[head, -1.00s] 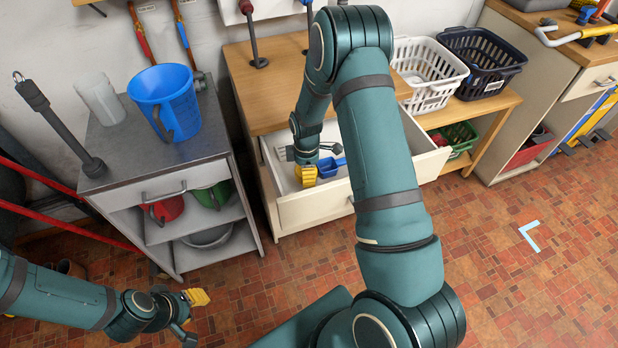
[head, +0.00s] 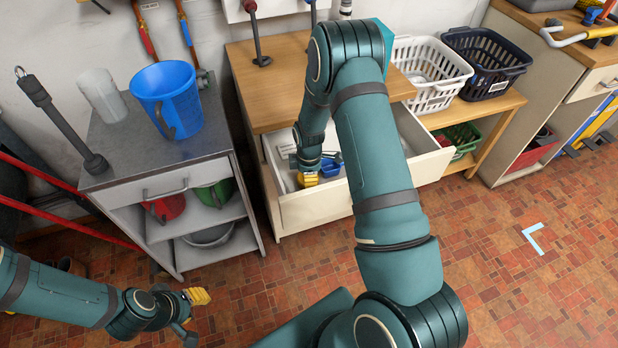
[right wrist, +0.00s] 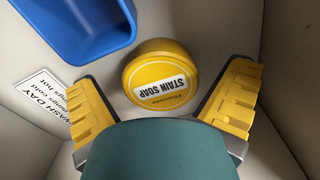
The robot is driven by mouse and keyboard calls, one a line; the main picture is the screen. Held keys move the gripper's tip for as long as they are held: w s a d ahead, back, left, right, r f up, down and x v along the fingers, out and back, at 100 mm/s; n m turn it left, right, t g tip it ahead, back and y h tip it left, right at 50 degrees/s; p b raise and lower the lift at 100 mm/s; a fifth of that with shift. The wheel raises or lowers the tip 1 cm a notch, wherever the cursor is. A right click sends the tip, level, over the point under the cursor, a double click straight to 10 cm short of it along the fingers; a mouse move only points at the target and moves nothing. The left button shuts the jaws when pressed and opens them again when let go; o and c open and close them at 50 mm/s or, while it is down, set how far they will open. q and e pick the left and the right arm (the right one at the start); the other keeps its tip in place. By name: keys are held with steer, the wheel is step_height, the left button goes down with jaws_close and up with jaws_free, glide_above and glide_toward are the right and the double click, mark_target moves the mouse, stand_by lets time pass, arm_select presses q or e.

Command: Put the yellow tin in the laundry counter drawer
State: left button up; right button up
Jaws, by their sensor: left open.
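The yellow tin (right wrist: 160,78), labelled "STAIN SOAP", lies label-up on the drawer floor in the right wrist view. My right gripper (right wrist: 165,88) is open, its yellow-padded fingers on either side of the tin with a gap on each side. In the head view my right arm reaches down into the laundry counter drawer (head: 318,208), which is pulled open; the right gripper (head: 308,180) is inside, and I cannot make out the tin there. My left gripper (head: 193,316) is open and empty above the floor at the lower left.
A blue container (right wrist: 85,25) and a printed card (right wrist: 50,95) are also in the drawer. A grey cabinet (head: 150,165) with a blue jug (head: 168,100) stands left. White (head: 432,75) and dark baskets (head: 485,60) are right of the counter. The right floor is mostly clear.

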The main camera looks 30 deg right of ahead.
steer(key=shift+r, duration=0.15)
step_height(320, 180, up, 12)
steer(key=p, duration=0.2)
steer(key=shift+p, duration=0.35)
